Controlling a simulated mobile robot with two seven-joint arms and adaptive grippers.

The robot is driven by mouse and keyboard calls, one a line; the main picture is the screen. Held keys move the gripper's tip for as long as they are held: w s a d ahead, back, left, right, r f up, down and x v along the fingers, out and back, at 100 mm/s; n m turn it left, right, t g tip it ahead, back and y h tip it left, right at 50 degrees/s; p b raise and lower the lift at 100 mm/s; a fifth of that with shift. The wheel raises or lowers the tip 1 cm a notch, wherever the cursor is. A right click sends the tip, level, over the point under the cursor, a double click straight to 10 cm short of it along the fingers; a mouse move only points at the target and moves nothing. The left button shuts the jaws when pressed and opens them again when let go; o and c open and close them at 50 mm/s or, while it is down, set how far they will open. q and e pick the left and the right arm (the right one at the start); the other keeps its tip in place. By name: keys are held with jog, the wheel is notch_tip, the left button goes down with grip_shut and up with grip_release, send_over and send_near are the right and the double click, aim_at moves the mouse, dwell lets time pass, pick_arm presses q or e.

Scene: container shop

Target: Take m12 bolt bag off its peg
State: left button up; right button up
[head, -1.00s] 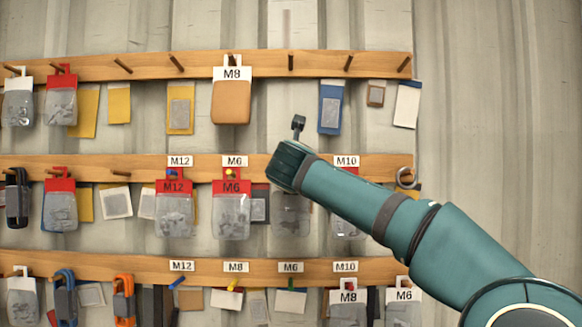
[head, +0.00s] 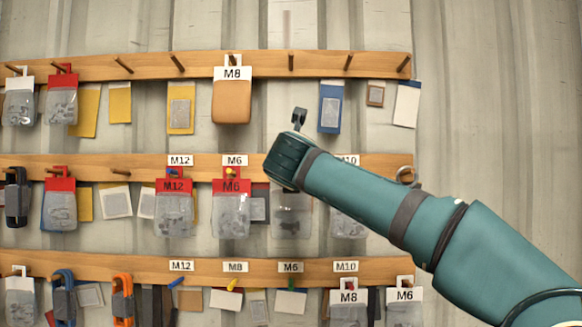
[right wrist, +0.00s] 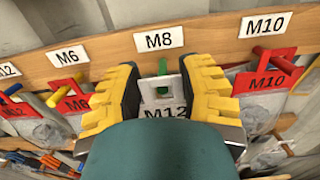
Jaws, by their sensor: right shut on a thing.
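A clear bag with a white header reading M12 (right wrist: 165,112) hangs at a green peg (right wrist: 162,67) under the M8 label. My right gripper (right wrist: 163,88) is shut on its header, with yellow fingers on both sides. In the head view, my right gripper (head: 288,160) covers the header and peg, and the clear lower part of the bag (head: 291,218) shows below. I cannot tell whether the header is still seated on the peg. Another M12 bag, with a red header (head: 174,208), hangs on a blue peg further left. My left gripper is not in view.
A red-header M6 bag (head: 231,210) hangs close to the left. A red-header M10 bag (right wrist: 266,90) hangs close to the right on a red peg. Wooden rails (head: 150,67) with more bags run above and below. The wall at the far right is bare.

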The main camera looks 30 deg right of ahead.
jog(key=shift+s+a+r, duration=0.1)
jog(key=shift+s+a, duration=0.1)
jog(key=shift+s, duration=0.1)
